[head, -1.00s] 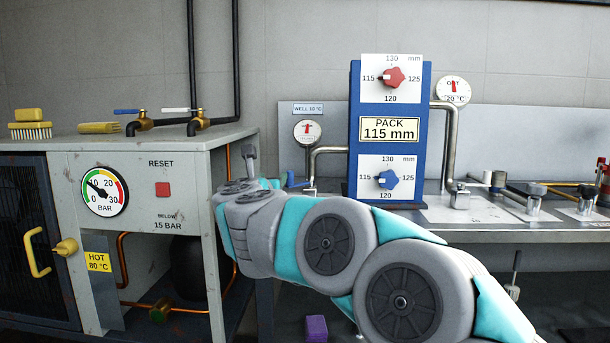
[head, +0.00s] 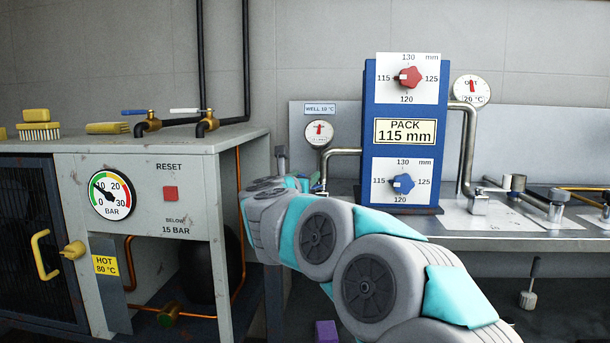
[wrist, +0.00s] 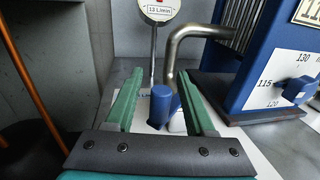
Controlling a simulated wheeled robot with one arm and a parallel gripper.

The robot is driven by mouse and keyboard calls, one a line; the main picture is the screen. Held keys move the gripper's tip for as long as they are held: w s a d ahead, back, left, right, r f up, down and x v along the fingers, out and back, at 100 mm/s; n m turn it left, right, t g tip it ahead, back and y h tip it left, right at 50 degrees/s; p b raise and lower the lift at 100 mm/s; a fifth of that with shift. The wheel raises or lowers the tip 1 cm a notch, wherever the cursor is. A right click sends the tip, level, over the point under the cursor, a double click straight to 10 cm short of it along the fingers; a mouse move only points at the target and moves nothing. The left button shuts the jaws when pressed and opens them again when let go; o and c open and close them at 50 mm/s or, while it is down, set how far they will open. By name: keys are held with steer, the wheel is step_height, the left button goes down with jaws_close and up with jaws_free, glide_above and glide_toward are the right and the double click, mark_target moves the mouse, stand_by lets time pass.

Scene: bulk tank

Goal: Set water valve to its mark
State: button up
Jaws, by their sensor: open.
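In the wrist view a blue valve handle (wrist: 161,104) stands upright between the two green fingers of my gripper (wrist: 160,76). The fingers are apart, with room on both sides of the handle. A round dial reading 12 L/min (wrist: 160,10) stands just behind it on a thin stem. The handle's mark cannot be made out. In the head view the valve is almost wholly hidden behind my arm, below the small dial (head: 319,132) left of the blue block. My gripper's fingers are hidden there too.
The blue block (head: 368,145) with a red knob (head: 411,77) and a blue knob (head: 403,184) stands right of my gripper. A bent steel pipe (wrist: 178,50) rises close behind the valve. The grey cabinet (head: 145,190) stands at left. An orange pipe (wrist: 35,130) runs at the wrist view's left.

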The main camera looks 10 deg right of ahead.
steer(key=shift+w+d, duration=0.1)
steer(key=shift+w, duration=0.1)
jaws_close()
stand_by(0.4)
stand_by(1.0)
